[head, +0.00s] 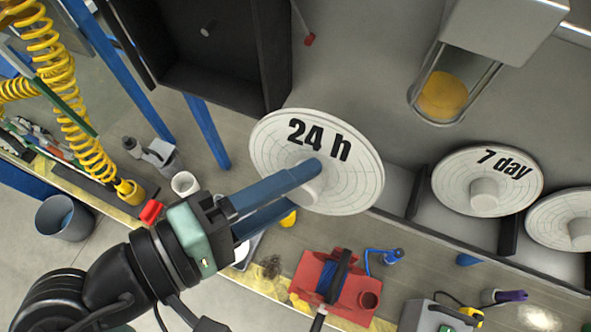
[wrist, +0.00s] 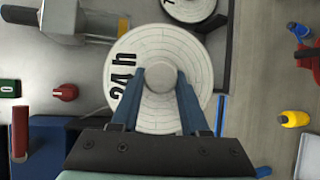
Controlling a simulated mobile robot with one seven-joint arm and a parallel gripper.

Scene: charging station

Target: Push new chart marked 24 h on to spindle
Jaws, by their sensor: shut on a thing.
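The white chart disc marked 24 h (head: 350,187) is held up off the bench, its printed face towards the head camera. My gripper (head: 303,180) is shut on the raised hub at its centre. In the wrist view the blue fingers (wrist: 161,82) lie on either side of the round hub, and the chart (wrist: 150,42) spreads out behind them. A short grey peg, apparently the spindle (head: 208,29), stands inside the open black case at the upper left in the head view. The chart is apart from it, below and to the right.
The 7 day chart (head: 450,187) and another disc (head: 563,220) stand in a rack at the right. A red knob (head: 309,40) sits beside the black case (head: 270,60). A red box (head: 330,285) and loose items lie on the bench. Blue posts (head: 207,130) stand left of the chart.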

